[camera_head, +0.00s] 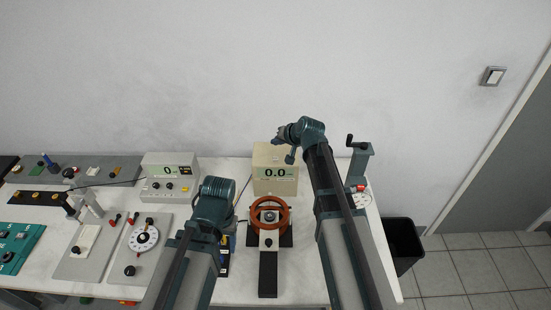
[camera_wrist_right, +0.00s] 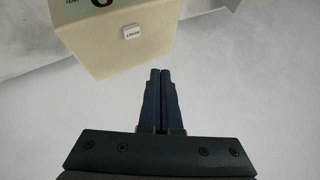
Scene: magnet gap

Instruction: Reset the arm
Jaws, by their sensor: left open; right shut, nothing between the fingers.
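My right arm reaches up from the bottom right of the head view. Its gripper (camera_head: 281,136) is raised near the back wall, above the cream meter box (camera_head: 263,160) that reads 0.0. In the right wrist view the fingers (camera_wrist_right: 160,98) are pressed together with nothing between them. The cream box (camera_wrist_right: 118,38) shows beyond them there, apart from the fingertips. My left arm comes in from the lower left, its gripper (camera_head: 213,204) low over the bench, left of the orange ring device (camera_head: 283,218). The left gripper is open; its fingertips are largely hidden by the wrist.
The white bench (camera_head: 304,275) carries a second meter box (camera_head: 169,165), a grey panel with a white dial (camera_head: 144,238), a teal panel (camera_head: 17,243) and a crank stand (camera_head: 360,163). A black bin (camera_head: 405,240) stands on the floor at right.

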